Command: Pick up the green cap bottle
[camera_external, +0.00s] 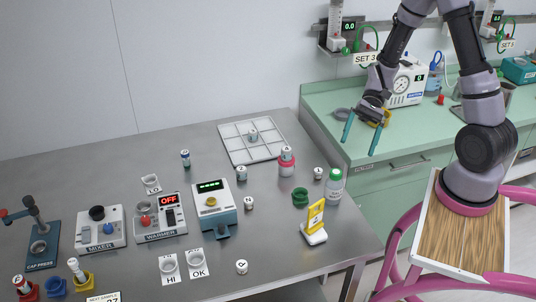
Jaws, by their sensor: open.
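The green cap bottle (333,188) stands upright near the right edge of the grey steel table. It has a pale body with a label and a green cap on top. My gripper (359,147) has two teal fingers spread apart and pointing down, with nothing between them. In the picture it is above and a little right of the bottle, in front of the green counter, and clear of the bottle.
A bottle with a red band (286,162), a green ring-shaped piece (300,196) and a yellow-and-white stand (314,226) are near the bottle. A white tray (236,151) lies behind. The green counter (322,106) adjoins the table's right side.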

